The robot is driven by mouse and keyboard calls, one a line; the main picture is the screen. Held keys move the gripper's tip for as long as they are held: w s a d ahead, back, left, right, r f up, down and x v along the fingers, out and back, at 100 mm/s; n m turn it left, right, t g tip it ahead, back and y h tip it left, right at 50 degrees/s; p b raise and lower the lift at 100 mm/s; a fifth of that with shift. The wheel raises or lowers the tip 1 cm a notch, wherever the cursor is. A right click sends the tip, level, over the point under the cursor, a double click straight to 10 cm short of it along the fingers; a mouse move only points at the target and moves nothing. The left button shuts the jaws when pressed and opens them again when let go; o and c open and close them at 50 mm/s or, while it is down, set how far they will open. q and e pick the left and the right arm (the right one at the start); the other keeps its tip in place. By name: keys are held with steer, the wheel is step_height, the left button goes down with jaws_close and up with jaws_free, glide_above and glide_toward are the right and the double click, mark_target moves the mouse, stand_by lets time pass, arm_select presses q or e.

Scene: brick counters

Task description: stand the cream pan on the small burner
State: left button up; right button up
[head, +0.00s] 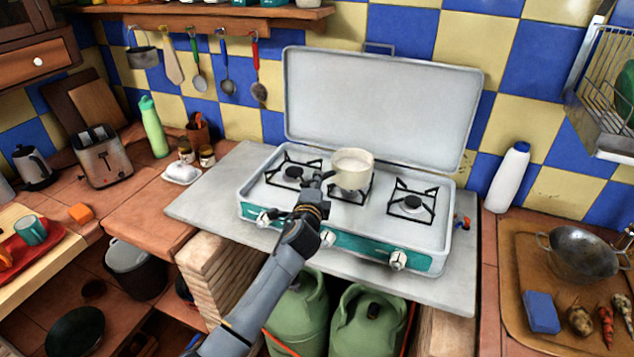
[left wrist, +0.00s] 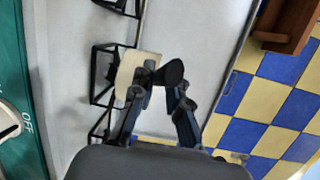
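The cream pan (head: 352,168) is upright over the middle burner (head: 350,196) of the three-burner camping stove. Its base is at or just above the grate; I cannot tell whether it touches. The middle grate looks smaller than the left burner (head: 293,172) and the right burner (head: 411,203). My left gripper (head: 318,186) is at the pan's dark handle, left of the pan body. In the left wrist view, the fingers (left wrist: 160,88) close in around the dark handle (left wrist: 173,72), with the cream pan (left wrist: 128,75) just beyond. My right gripper is not in view.
The raised stove lid (head: 380,105) stands behind the burners. Knobs line the teal front panel (head: 370,248). The left and right burners are empty. A white bottle (head: 509,178) stands right of the stove, and a metal wok (head: 582,254) sits on a board.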

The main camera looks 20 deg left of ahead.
arm_select(q)
steer(key=shift+o, duration=1.3)
steer(key=shift+r, duration=0.1)
steer(key=shift+r+p, duration=0.3)
steer(key=shift+r, duration=0.05)
steer(key=b+v, duration=0.1)
steer(key=v, duration=1.1)
steer(key=shift+f+b, duration=0.15)
steer(key=shift+b, duration=0.15)
